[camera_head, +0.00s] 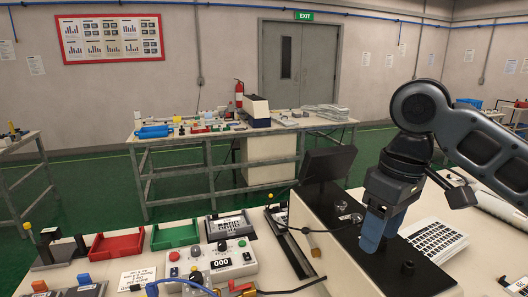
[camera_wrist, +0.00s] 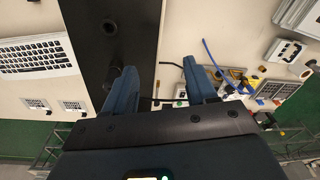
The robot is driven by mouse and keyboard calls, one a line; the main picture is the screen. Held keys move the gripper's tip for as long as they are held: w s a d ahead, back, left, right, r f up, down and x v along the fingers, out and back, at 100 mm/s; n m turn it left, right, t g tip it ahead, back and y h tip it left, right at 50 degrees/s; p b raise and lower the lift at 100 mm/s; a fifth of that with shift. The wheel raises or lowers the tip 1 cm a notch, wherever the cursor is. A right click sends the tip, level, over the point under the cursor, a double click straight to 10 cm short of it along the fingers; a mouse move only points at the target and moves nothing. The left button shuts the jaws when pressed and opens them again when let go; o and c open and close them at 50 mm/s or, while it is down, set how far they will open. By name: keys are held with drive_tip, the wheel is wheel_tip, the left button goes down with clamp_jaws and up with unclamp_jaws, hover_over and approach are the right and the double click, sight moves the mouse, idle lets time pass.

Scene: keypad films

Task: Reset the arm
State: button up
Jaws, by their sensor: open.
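My gripper (camera_head: 373,243) hangs from my arm on the right of the head view, with its blue fingers pointing down over the black top of a white console (camera_head: 345,262). In the wrist view the two blue fingers of my gripper (camera_wrist: 160,82) stand wide apart with nothing between them. From the head view I cannot tell the fingers' exact height.
A control box with buttons (camera_head: 217,262), a red tray (camera_head: 117,245) and a green tray (camera_head: 176,234) stand on the near bench at left. A dark screen (camera_head: 327,163) rises behind my gripper. Another cluttered bench (camera_head: 240,133) stands farther back, with green floor between.

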drive_tip(key=s+a+f+m+t+y, duration=0.1)
drive_tip(key=a+f+m+t+y, duration=0.15)
drive_tip(key=a, duration=0.45)
drive_tip(key=s+a+f+m+t+y, duration=0.1)
drive_tip(key=s+a+f+t+y, duration=0.2)
drive_tip(key=a, duration=0.4)
drive_tip(key=a+f+m+t+y, duration=0.2)
drive_tip(key=a+t+y, duration=0.1)
drive_tip(key=a+y, duration=0.3)
drive_tip(key=s+d+f+m+t+h, duration=0.3)
drive_tip(key=s+d+f+h, duration=0.2)
drive_tip(key=s, duration=0.4)
drive_tip(key=s+d+f+m+t+h, duration=0.35)
drive_tip(key=s+d+f, duration=0.2)
drive_tip(key=s, duration=0.35)
drive_tip(key=s+d+r+n+h, duration=0.2)
drive_tip(key=s+d, duration=0.3)
drive_tip(key=s, duration=0.4)
drive_tip(key=s+d+r+n+h+b, duration=0.1)
drive_tip(key=s+d+r+n+h, duration=0.1)
drive_tip(key=s+d, duration=0.4)
drive_tip(key=s+n, duration=0.1)
drive_tip(key=s, duration=0.3)
drive_tip(key=shift+d+g, duration=0.3)
